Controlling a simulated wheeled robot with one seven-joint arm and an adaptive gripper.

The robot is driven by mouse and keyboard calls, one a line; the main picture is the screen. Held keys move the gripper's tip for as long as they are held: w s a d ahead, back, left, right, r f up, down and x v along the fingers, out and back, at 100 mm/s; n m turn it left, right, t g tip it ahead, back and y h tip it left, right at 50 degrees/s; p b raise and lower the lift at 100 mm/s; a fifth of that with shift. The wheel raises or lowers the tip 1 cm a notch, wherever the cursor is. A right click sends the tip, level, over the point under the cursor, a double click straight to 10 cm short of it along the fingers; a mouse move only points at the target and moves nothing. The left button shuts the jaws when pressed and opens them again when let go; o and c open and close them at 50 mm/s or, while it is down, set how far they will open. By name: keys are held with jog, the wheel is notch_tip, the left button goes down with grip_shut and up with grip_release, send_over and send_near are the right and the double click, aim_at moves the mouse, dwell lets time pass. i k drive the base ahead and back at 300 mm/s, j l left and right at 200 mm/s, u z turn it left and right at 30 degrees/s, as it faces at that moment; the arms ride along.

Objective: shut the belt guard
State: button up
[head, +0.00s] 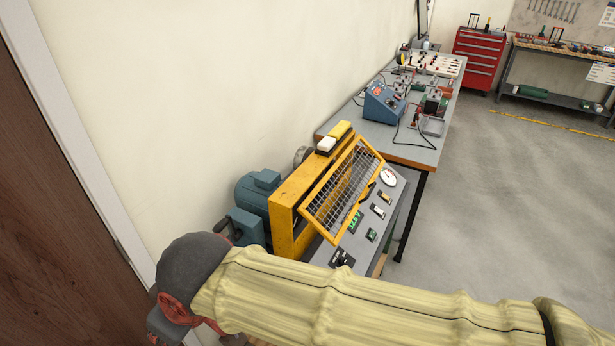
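The belt guard (343,192) is a yellow-framed wire-mesh panel on the front of a yellow housing (290,205). It stands open, tilted outward, with its upper right corner raised and its lower edge over the grey control panel. My arm, in a cream sleeve, crosses the bottom of the head view in front of the bench. Its wrist end, with a dark grey cap and red parts, is at the lower left, to the left of and apart from the guard. The fingers of my gripper (205,335) are mostly hidden or cut off at the bottom edge.
A blue-green motor (258,192) sits behind the housing by the wall. The control panel (392,210) carries a gauge and switches. A workbench (415,150) with a blue instrument box (384,103) stands beyond. A brown door is at left. The floor at right is clear.

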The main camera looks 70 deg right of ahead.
aim_at(333, 241)
jog(key=z, duration=2.5)
jog(key=l, duration=0.6)
jog(key=i+u, duration=0.05)
